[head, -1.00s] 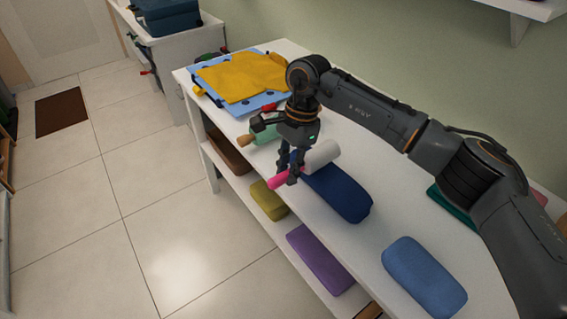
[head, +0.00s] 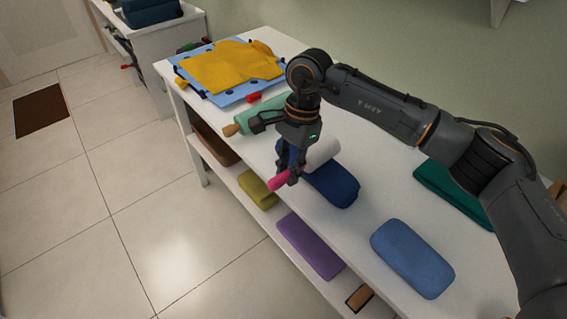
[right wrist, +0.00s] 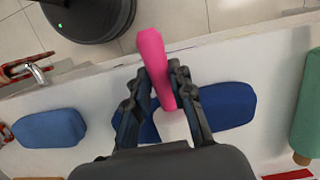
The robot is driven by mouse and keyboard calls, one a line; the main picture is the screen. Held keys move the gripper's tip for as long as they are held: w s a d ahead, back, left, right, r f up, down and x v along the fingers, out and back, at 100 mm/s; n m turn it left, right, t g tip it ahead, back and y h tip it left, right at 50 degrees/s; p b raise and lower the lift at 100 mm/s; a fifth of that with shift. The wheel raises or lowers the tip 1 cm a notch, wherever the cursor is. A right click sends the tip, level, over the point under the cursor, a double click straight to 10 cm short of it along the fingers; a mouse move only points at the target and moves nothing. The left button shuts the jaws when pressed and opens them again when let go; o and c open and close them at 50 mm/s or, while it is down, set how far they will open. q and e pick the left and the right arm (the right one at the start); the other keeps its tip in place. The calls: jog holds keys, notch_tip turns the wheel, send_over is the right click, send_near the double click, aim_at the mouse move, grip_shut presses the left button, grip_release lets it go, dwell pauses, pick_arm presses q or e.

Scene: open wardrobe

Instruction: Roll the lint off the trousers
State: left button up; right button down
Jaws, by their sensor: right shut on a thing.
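My right gripper (head: 283,180) is shut on the pink handle (head: 277,183) of a lint roller. The roller's white roll (head: 322,152) shows behind the fingers in the head view. A yellow cloth (head: 225,66) lies on a light blue board (head: 190,88) at the far end. My left gripper is not in view.
A light blue roll (head: 412,258), a dark green bundle (head: 450,190) and a mint green roll (head: 258,112) lie on the upper shelf (head: 375,210). Purple (head: 310,246) and olive (head: 257,190) rolls lie below.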

jog(key=shift+s+d+f+b, duration=0.1)
jog(key=shift+s+d+b, duration=0.2)
jog(key=shift+s+d, duration=1.55)
jog(key=shift+s, duration=0.35)
jog(key=shift+s, duration=0.1)
jog(key=shift+s+d, duration=0.35)
jog(key=shift+d, duration=0.05)
jog(key=shift+s+d+b, duration=0.4)
jog(key=shift+s, duration=0.1)
